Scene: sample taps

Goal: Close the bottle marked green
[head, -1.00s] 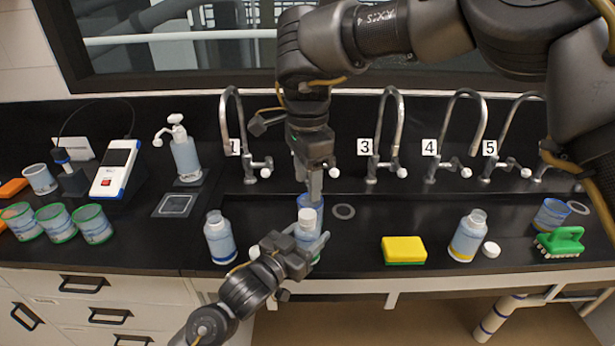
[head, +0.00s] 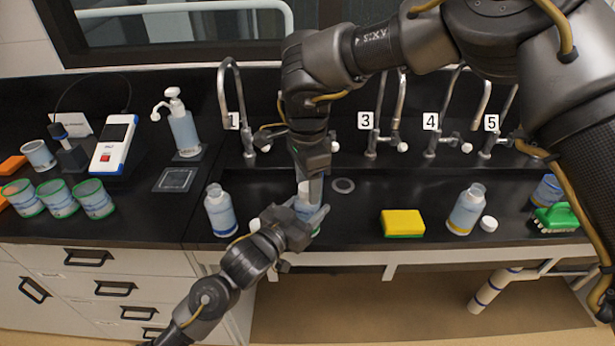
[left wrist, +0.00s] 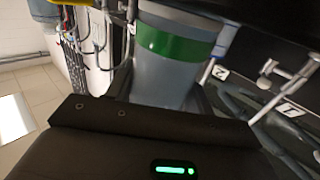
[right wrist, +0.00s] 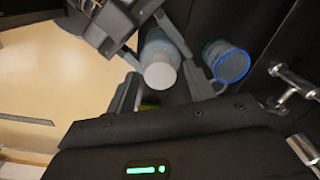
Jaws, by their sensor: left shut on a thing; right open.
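The bottle with the green band (left wrist: 175,45) stands upright in my left gripper (head: 302,224), which is shut on its body near the counter's front edge. The band shows clearly in the left wrist view. A white cap (right wrist: 160,76) shows on its top in the right wrist view; I cannot tell how tightly it sits. My right gripper (head: 312,190) points down over the bottle top. Its open fingers stand either side of the cap in the right wrist view (right wrist: 160,92), apart from it. The right gripper partly hides the bottle top in the head view.
A bottle (head: 220,212) stands to the left with a loose white cap (head: 255,225) beside it. An open bottle (head: 466,210) stands right, its cap (head: 488,224) beside it. A yellow sponge (head: 402,223) lies between.

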